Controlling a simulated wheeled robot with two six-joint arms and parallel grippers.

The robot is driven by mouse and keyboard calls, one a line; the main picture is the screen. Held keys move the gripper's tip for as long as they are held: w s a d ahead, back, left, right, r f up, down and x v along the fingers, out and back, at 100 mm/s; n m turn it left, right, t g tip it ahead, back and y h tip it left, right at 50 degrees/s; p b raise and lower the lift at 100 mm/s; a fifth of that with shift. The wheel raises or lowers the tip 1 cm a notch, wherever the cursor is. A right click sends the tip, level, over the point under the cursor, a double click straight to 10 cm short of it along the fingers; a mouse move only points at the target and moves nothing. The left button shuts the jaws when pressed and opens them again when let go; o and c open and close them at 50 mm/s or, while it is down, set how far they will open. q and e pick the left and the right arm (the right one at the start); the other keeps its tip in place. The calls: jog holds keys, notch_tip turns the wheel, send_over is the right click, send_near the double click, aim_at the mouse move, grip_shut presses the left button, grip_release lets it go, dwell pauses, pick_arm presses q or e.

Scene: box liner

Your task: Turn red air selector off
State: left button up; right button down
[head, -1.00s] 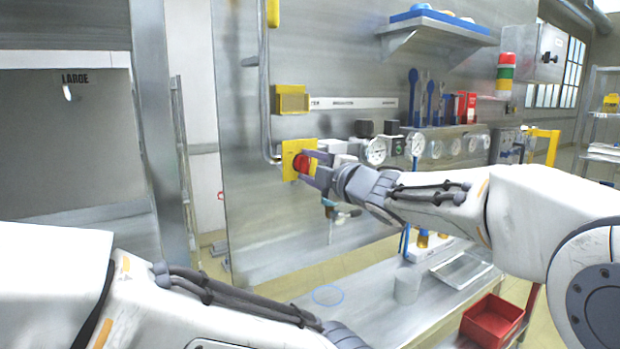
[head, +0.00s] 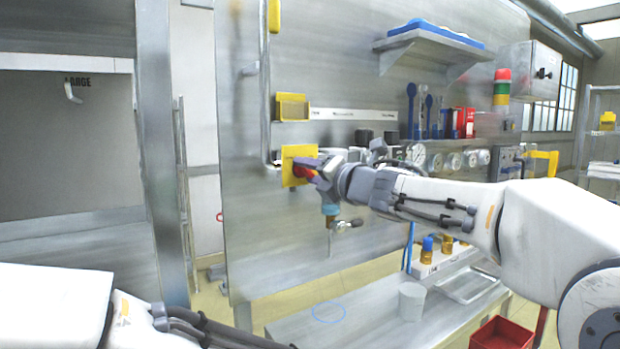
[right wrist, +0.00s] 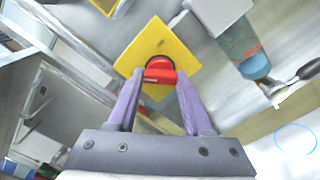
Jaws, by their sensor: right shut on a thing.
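The red air selector (head: 300,172) is a red knob on a square yellow plate (head: 288,156) mounted on the metal wall panel. In the right wrist view the red knob (right wrist: 159,70) sits between the fingertips, in front of the yellow plate (right wrist: 150,45). My right gripper (head: 308,170) is shut on the knob, and its fingers (right wrist: 159,78) touch it from both sides. In the head view the gripper hides part of the knob. My left arm comes in at the lower left, and its gripper is out of the picture.
A vertical pipe (head: 265,90) runs just left of the plate. A valve with a blue-green body (head: 329,208) hangs below my right gripper. Gauges (head: 453,161) line the panel to the right. Below are a bench with a white cup (head: 412,301) and a red bin (head: 500,333).

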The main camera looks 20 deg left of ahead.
jog(key=shift+f+n, duration=0.2)
jog(key=shift+n, duration=0.5)
jog(key=shift+c, duration=1.5)
grip_release()
jog(key=shift+r, duration=0.1)
jog(key=shift+s+d, duration=0.1)
jog(key=shift+s+d+b, duration=0.25)
jog(key=shift+d+b, duration=0.05)
jog(key=shift+b, duration=0.1)
jog(key=b+v, duration=0.2)
jog(key=v, duration=0.7)
jog(key=shift+s+d, duration=0.2)
